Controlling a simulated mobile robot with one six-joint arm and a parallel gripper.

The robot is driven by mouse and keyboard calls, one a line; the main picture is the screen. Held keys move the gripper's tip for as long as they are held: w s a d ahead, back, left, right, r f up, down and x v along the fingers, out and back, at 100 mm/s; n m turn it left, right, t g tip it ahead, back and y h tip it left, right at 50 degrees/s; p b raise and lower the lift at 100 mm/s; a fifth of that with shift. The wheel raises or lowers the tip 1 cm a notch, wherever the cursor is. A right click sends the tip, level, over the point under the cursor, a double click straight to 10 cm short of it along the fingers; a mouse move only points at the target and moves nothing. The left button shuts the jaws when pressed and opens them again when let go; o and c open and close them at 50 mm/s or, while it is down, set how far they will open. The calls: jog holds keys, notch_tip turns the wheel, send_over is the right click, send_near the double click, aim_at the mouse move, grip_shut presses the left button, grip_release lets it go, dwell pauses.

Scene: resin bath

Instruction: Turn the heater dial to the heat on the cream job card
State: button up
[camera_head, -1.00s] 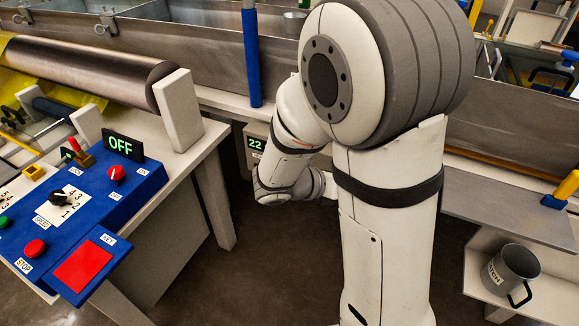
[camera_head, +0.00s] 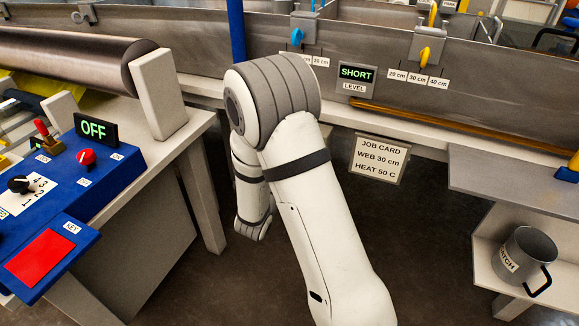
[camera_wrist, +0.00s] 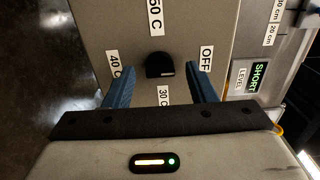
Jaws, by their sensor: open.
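The heater dial (camera_wrist: 159,65) is a black knob on a grey panel in the wrist view. Labels stand around it: 50 C (camera_wrist: 155,17), 40 C (camera_wrist: 115,66), 30 C (camera_wrist: 163,96) and OFF (camera_wrist: 206,58). A small pale mark shows low on the knob's right side; I cannot tell which label it points at. My gripper (camera_wrist: 159,72) is open, one blue finger on each side of the dial, with visible gaps. I cannot tell its depth from the knob. The cream job card (camera_head: 379,158) reads WEB 30 cm, HEAT 50 C. My arm hides the dial and gripper in the head view.
A level display (camera_head: 357,75) reads SHORT on the tank wall. A blue control console (camera_head: 90,190) with an OFF display (camera_head: 94,130) stands at left. A grey jug (camera_head: 524,255) stands on a low shelf at right. Dark floor is open below the card.

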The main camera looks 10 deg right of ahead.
jog(key=shift+w+d, duration=0.4)
jog(key=shift+w, duration=0.15)
jog(key=c, duration=0.9)
jog(key=shift+a, duration=0.3)
jog(key=shift+c, duration=0.4)
jog(key=shift+d, duration=0.25)
